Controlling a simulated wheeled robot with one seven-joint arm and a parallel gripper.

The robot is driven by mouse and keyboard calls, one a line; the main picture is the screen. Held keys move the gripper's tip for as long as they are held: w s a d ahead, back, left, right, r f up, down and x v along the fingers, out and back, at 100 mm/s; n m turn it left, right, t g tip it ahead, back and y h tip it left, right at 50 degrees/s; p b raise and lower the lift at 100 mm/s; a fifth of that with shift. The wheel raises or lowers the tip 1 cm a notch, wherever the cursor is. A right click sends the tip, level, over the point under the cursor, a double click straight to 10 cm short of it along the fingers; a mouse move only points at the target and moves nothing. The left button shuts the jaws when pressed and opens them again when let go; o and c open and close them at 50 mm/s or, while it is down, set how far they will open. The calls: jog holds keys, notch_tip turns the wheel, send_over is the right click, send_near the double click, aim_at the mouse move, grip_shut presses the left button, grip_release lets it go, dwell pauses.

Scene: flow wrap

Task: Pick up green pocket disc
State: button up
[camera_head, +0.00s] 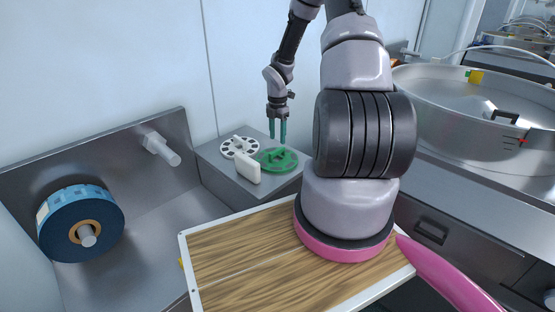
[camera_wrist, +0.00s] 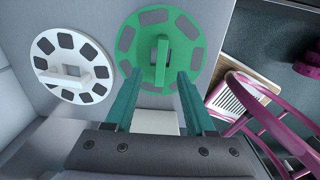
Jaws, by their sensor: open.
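The green pocket disc (camera_head: 277,160) lies on a grey metal box. It has dark pockets around its rim and a raised upright handle in the middle. In the wrist view the disc (camera_wrist: 184,67) is at the top centre, with its handle (camera_wrist: 161,62) just beyond and between the fingertips. My gripper (camera_head: 278,140) has teal fingers pointing down, above the disc. In the wrist view my gripper (camera_wrist: 158,78) is open, with nothing between its fingers.
A white pocket disc (camera_head: 240,147) lies left of the green one on the grey box (camera_head: 215,152). A white block (camera_head: 246,170) stands in front of them. A blue roll (camera_head: 80,225) hangs on a spindle at left. A large round metal bowl (camera_head: 450,110) is at right.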

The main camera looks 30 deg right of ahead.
aim_at(277, 150)
notch_tip(277, 150, down, 7)
jog(key=shift+s+a+f, duration=0.15)
jog(key=shift+f, duration=0.05)
grip_shut()
dwell(0.3)
dwell(1.3)
